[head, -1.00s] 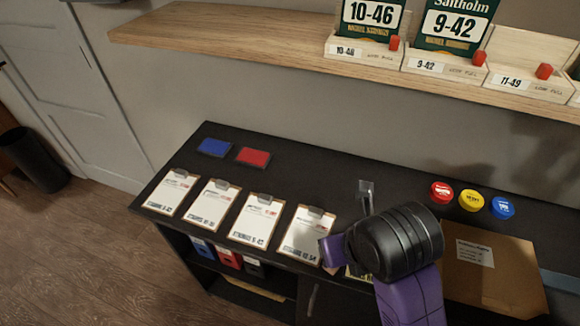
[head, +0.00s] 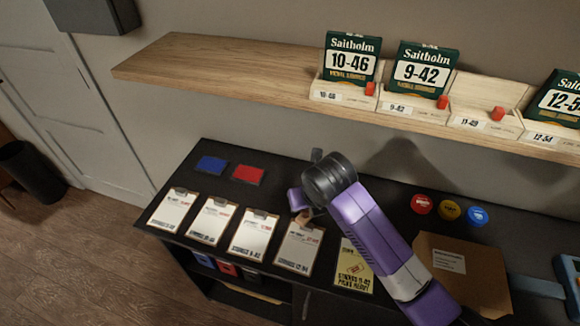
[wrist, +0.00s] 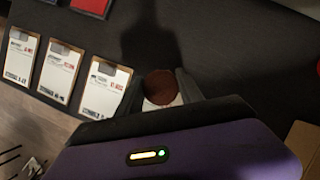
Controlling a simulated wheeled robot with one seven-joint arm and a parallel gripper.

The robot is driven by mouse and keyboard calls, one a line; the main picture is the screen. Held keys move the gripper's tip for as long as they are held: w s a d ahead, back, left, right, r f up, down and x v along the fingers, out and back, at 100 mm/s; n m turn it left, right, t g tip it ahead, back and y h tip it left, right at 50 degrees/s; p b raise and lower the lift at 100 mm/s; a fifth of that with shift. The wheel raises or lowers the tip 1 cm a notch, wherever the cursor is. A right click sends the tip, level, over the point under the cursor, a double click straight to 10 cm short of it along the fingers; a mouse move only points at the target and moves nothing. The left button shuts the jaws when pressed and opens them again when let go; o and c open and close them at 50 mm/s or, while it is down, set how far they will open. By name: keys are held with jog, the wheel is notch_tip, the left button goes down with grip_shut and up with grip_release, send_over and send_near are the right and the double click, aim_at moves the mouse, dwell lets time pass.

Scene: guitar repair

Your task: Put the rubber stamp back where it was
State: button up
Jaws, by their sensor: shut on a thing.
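The rubber stamp shows in the wrist view as a round reddish-brown top (wrist: 158,88) between my two fingers. In the head view only a small brownish part of it (head: 304,216) shows below my gripper (head: 303,202). My gripper (wrist: 161,92) is shut on the stamp, above the black bench top near the upper end of the rightmost white clipboard. The stamp's underside is hidden, so I cannot tell whether it touches anything. A blue ink pad (head: 211,164) and a red ink pad (head: 248,174) lie on the bench to the left.
Several white clipboards (head: 172,211) line the bench's front edge, with a yellow card (head: 354,268) to their right. Red, yellow and blue round tins (head: 450,211) and a brown envelope (head: 470,262) lie right. A wooden shelf (head: 200,70) with string packets hangs above. Bench behind the clipboards is partly clear.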

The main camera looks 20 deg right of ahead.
jog(key=w+f+b, duration=0.1)
jog(key=w+b, duration=0.3)
jog(key=w, duration=0.1)
jog(key=w+f+b, duration=0.1)
jog(key=w+b, duration=0.3)
jog(key=w, duration=0.1)
jog(key=w+f+b, duration=0.1)
jog(key=w+b, duration=0.3)
jog(key=w, duration=0.1)
jog(key=shift+w+d+f, duration=0.4)
jog(key=shift+r, duration=0.1)
jog(key=o, duration=1)
jog(key=shift+o, duration=0.2)
